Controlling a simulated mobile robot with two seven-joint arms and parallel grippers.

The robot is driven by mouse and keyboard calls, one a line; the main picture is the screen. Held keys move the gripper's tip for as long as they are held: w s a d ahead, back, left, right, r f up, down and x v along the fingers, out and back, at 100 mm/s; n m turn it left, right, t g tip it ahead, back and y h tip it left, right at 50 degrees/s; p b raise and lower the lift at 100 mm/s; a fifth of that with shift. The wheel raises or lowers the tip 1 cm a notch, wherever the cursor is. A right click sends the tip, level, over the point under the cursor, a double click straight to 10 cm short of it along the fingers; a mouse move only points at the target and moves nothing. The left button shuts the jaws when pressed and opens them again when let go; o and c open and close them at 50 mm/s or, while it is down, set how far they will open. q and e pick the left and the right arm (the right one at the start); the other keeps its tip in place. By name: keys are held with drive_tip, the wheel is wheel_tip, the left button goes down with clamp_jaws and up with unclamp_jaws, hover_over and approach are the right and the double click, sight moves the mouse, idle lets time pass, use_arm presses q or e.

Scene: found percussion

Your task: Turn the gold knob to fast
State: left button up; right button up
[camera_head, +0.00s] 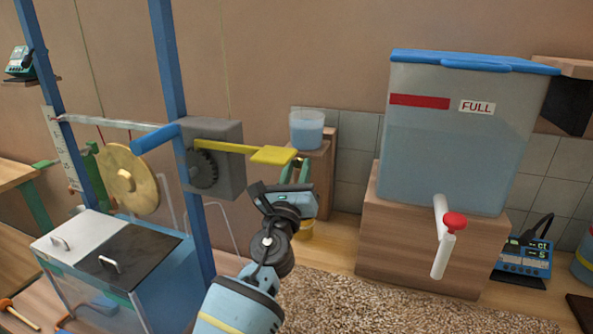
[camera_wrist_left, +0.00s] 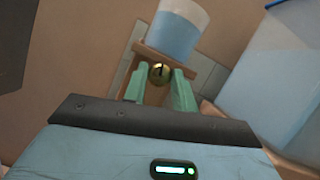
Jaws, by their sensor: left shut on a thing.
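The gold knob (camera_wrist_left: 158,75) shows in the left wrist view as a small round brass piece with a dark line across it. It sits on the front of a wooden stand (camera_wrist_left: 149,50). My left gripper (camera_head: 294,172) reaches the same stand in the head view, below the blue cup. Its two green fingers (camera_wrist_left: 159,84) lie on either side of the knob and are shut on it. In the head view the fingers and hand hide the knob. No fast marking is legible in either view. My right gripper is in neither view.
A blue cup (camera_head: 307,129) stands on top of the stand. A yellow paddle (camera_head: 273,155) sticks out from a grey gearbox (camera_head: 213,150) close to the left hand. A large water tank (camera_head: 445,140) with a red tap (camera_head: 455,221) stands at right. A brass gong (camera_head: 130,182) hangs at left.

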use_arm(q)
drive_tip(key=shift+d+n+y, duration=0.1)
drive_tip(key=shift+n+y, duration=0.6)
drive_tip(key=shift+n, duration=0.75)
drive_tip(key=shift+n+y, duration=0.7)
drive_tip(key=shift+n, duration=0.75)
drive_tip(key=o, duration=1)
drive_tip(key=shift+c, duration=0.2)
drive_tip(key=p+v, duration=0.1)
drive_tip(key=v, duration=0.6)
drive_tip(key=shift+s, duration=0.5)
